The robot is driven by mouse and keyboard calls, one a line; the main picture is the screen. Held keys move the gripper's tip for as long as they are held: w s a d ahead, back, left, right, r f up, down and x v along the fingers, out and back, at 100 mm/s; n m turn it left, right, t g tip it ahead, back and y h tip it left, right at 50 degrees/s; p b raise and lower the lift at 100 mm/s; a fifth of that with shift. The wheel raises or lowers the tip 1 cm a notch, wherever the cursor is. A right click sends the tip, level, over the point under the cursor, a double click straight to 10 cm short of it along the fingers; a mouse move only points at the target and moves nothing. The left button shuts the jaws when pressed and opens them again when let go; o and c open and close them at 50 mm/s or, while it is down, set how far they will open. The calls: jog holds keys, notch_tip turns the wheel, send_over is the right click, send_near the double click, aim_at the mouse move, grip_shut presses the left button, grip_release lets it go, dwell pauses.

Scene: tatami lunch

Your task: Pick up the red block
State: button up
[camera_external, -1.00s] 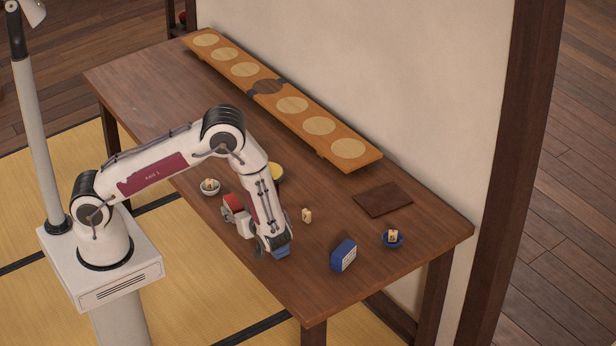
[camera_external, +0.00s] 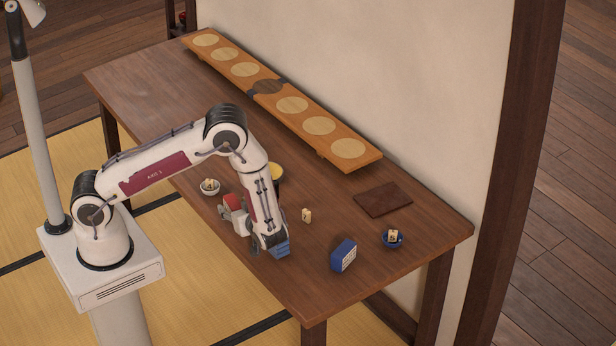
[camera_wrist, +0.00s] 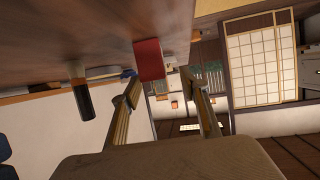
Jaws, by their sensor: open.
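The red block (camera_external: 232,202) stands on the wooden table, just left of my wrist in the external view. In the wrist view, which is upside down, the red block (camera_wrist: 149,60) is ahead, between the lines of my two fingers and a little nearer the left one. My gripper (camera_wrist: 159,76) is open, with nothing held. In the external view my gripper (camera_external: 241,221) is low over the table, pointing toward the block and partly hidden by my wrist. I cannot tell whether the fingertips reach past the block's near face.
A long board (camera_external: 267,87) lies behind.

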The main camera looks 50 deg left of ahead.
aim_at(235, 204)
jog(key=shift+w+x, duration=0.2)
jog(key=shift+x, duration=1.1)
jog(key=shift+w+x, duration=0.15)
jog(key=shift+x, duration=1.1)
jog(key=c, duration=1.2)
